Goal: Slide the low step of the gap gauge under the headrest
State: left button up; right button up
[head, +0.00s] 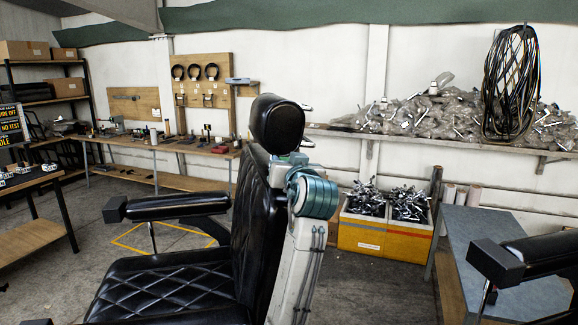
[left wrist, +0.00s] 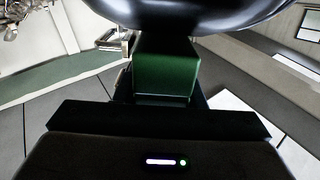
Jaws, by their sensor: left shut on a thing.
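The black rounded headrest (head: 277,124) stands on top of the quilted barber chair (head: 165,275). It also fills the top edge of the left wrist view (left wrist: 210,14). My left gripper (left wrist: 166,92) is shut on the green gap gauge (left wrist: 165,76), whose far end runs up to the headrest's edge in that view. I cannot tell whether they touch, and I cannot make out the low step. In the head view a small patch of green shows just below the headrest's right side, by my arm. My right gripper is not in view.
My arm stands close to the chair's backrest (head: 252,215). A padded armrest (head: 175,207) sticks out at left. A yellow bin (head: 365,232) of metal parts is behind at right, beside a blue-grey table (head: 485,245). A workbench (head: 200,149) lines the back wall.

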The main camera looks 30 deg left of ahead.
pick_arm(q)
jog(key=shift+x, duration=1.65)
jog(key=shift+r, duration=0.25)
jog(key=shift+r, duration=0.1)
jog(key=o, duration=1.1)
jog(key=shift+r, duration=0.1)
jog(key=shift+o, duration=0.2)
jog(key=shift+s+d, duration=0.1)
jog(key=shift+d, duration=0.05)
